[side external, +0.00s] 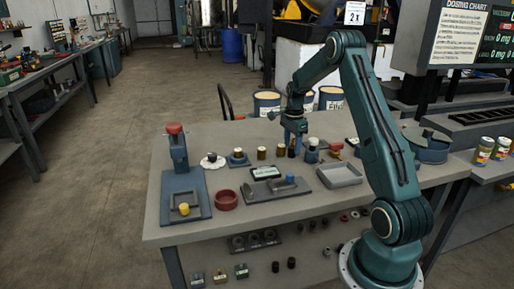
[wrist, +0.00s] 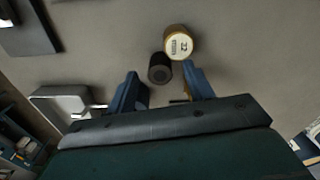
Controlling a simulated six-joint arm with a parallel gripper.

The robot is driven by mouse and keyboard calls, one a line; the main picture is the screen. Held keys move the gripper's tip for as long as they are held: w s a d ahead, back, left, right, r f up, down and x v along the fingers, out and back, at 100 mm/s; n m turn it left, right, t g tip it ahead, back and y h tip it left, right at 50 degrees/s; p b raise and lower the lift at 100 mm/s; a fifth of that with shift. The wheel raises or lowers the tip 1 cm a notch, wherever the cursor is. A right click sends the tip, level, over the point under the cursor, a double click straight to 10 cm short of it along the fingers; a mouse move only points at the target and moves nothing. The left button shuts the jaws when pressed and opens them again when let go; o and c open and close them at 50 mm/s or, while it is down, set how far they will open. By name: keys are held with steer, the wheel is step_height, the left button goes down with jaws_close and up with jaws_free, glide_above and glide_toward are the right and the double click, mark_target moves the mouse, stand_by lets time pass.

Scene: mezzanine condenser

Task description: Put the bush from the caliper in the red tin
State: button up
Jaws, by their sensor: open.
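My gripper (side external: 293,140) is open above the back part of the grey bench. In the wrist view its two blue fingers (wrist: 160,76) are apart, with a dark cylinder (wrist: 159,68) at the gap between their tips. A brass cylinder (wrist: 179,43) with a pale "22" top stands beside the dark one, beyond the fingers. The red tin (side external: 226,200) is a low round dish at the front left of the bench, apart from my gripper. I cannot clearly identify the caliper or its bush; a dark flat plate (side external: 262,190) bears a small blue piece (side external: 290,178).
A small display (side external: 265,172) stands behind the dark plate. A grey tray (side external: 340,181) lies at right. Several small pieces line the back. Bench space left of the tin is mostly occupied.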

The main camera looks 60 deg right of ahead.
mark_target(292, 147)
steer(key=shift+f, duration=0.3)
jaws_close()
stand_by(0.4)
steer(key=shift+r, duration=0.1)
step_height(292, 147, up, 20)
stand_by(0.7)
stand_by(0.4)
